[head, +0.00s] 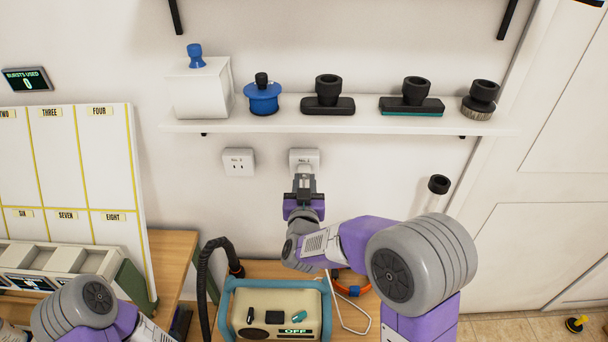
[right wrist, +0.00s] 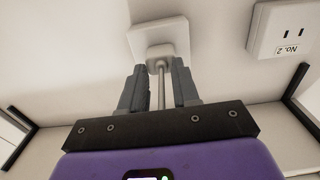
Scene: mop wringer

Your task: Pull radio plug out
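A pale plug (right wrist: 158,51) sits in the wall outlet (head: 304,156), and its light cord (right wrist: 161,88) runs down from it in the right wrist view. My right gripper (head: 304,184) is just below and in front of this outlet. In the right wrist view its two fingers (right wrist: 159,88) are apart, one on each side of the cord, with gaps between. The fingertips are close to the plug; I cannot tell whether they touch it. The cream radio (head: 278,310) with a blue frame reads OFF; a white cord (head: 347,318) lies beside it. My left gripper is out of the picture.
A second outlet, No. 2 (head: 238,162), is left of the first. A white shelf (head: 390,123) with several nozzle heads runs above the outlets. A black hose (head: 203,290) stands left of the radio. A labelled board (head: 110,160) stands at the left.

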